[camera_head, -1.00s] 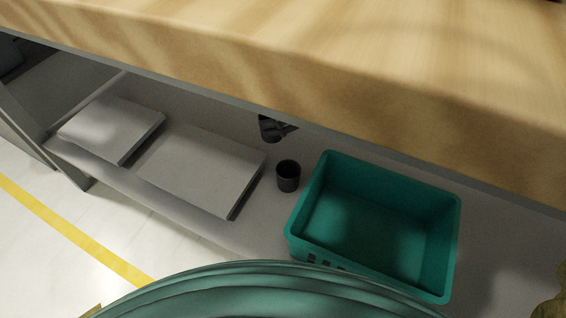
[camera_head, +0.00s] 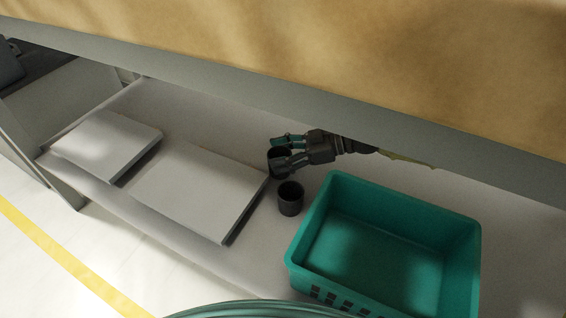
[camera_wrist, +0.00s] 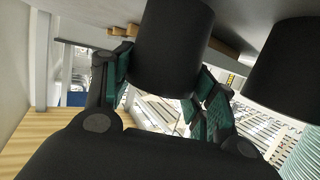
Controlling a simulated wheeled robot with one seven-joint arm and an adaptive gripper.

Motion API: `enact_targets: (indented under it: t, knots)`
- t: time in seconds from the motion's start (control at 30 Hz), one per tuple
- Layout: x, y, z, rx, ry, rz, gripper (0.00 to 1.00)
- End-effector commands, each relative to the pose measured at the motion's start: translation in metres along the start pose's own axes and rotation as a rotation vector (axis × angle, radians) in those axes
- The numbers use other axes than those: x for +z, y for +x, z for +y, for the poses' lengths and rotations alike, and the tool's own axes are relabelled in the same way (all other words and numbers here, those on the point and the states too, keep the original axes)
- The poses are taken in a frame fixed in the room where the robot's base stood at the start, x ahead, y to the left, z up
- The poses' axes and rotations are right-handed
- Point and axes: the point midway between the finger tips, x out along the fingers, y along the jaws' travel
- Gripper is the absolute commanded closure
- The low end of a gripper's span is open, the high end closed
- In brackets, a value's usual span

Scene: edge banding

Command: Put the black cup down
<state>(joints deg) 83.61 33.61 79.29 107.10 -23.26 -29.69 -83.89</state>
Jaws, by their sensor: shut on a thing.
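A black cup (camera_head: 272,158) is held between the two fingers of my gripper (camera_head: 280,154), at or just above the lower shelf; I cannot tell whether its base touches. It looks roughly upright in the head view. In the wrist view the same cup (camera_wrist: 172,45) fills the space between the green-padded fingers (camera_wrist: 160,85). A second black cup (camera_head: 290,199) stands upright on the shelf just in front of the held one. It also shows at the right of the wrist view (camera_wrist: 290,65), apart from my fingers.
A teal crate (camera_head: 330,275) stands to the right of the cups. Two flat light-grey panels (camera_head: 197,190) (camera_head: 105,145) lie to the left, the nearer one close to the cups. The wooden tabletop (camera_head: 350,60) overhangs the shelf (camera_head: 220,128). Bare shelf shows behind the panels.

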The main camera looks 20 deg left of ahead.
Motion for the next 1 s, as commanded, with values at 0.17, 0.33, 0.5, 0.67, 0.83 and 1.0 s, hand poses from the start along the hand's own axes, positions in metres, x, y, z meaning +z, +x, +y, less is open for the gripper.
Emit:
enact_targets:
  t: [0.17,0.33,0.5,0.67,0.83,1.0]
  knots:
    - [0.0140,0.0031,0.0006,0.003,-0.001,0.000,0.67]
    - [0.0133,0.0024,0.0005,0.003,0.000,0.000,0.67]
    - [0.0160,0.0030,0.0004,0.003,0.000,0.000,0.41]
    - [0.0153,0.0027,0.0004,0.003,0.000,0.000,0.22]
    - [0.0153,0.0027,0.0004,0.003,0.000,0.000,0.22]
    - [0.0131,0.0020,0.0004,0.003,0.000,0.000,0.22]
